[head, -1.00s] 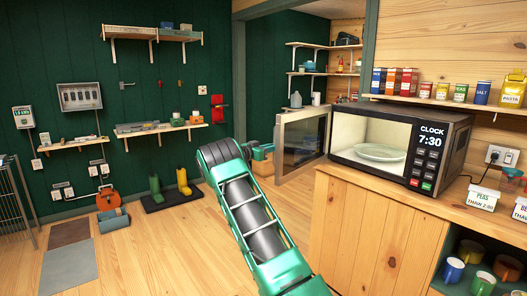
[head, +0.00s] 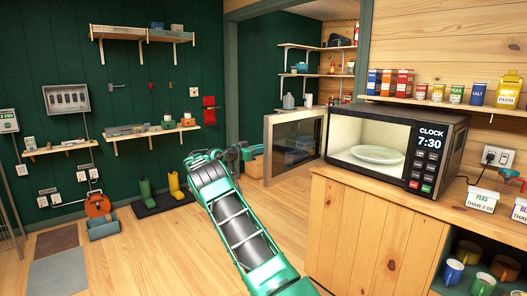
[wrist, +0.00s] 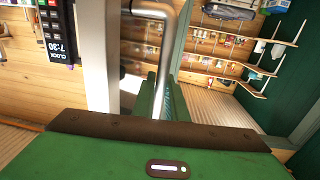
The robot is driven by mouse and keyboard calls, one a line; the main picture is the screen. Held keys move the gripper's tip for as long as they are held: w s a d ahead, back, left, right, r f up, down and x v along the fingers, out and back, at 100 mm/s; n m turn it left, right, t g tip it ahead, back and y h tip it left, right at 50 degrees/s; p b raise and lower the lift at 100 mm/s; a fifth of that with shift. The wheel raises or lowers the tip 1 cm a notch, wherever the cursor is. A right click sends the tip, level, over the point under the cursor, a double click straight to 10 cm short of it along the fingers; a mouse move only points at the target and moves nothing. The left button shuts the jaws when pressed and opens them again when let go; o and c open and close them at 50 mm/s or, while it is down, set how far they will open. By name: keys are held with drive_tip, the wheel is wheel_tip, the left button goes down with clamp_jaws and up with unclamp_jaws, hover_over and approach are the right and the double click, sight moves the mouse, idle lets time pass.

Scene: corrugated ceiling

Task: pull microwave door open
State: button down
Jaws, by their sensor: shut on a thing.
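The microwave (head: 437,156) stands on the wooden counter, its cavity exposed and a pale plate (head: 377,154) inside. Its door (head: 295,143) stands wide open, swung out to the left of the body. In the wrist view, the door's edge (wrist: 99,60) is a pale upright strip, and the curved silver handle (wrist: 172,45) runs down between the green fingers of my gripper (wrist: 160,105). My gripper is shut on the handle. The exact contact is partly hidden by the gripper's body. In the head view, my arm reaches toward the door's outer side and its fingertips are hard to make out.
The counter (head: 345,222) lies below the microwave, with labelled tubs (head: 483,198) at its right. Tins and boxes line the shelf (head: 447,104) above. Open wooden floor (head: 150,255) lies left of the counter. Boots (head: 145,190) stand by the far green wall.

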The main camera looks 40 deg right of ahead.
drive_tip(key=shift+s+d, duration=0.1)
drive_tip(key=c, duration=2)
unclamp_jaws()
drive_tip(key=shift+c, duration=0.2)
drive_tip(key=shift+w+a, duration=0.2)
drive_tip(key=shift+a, duration=0.05)
drive_tip(key=w+a, duration=0.2)
drive_tip(key=a, duration=0.8)
drive_tip(key=shift+a, duration=0.35)
drive_tip(key=shift+f, duration=0.1)
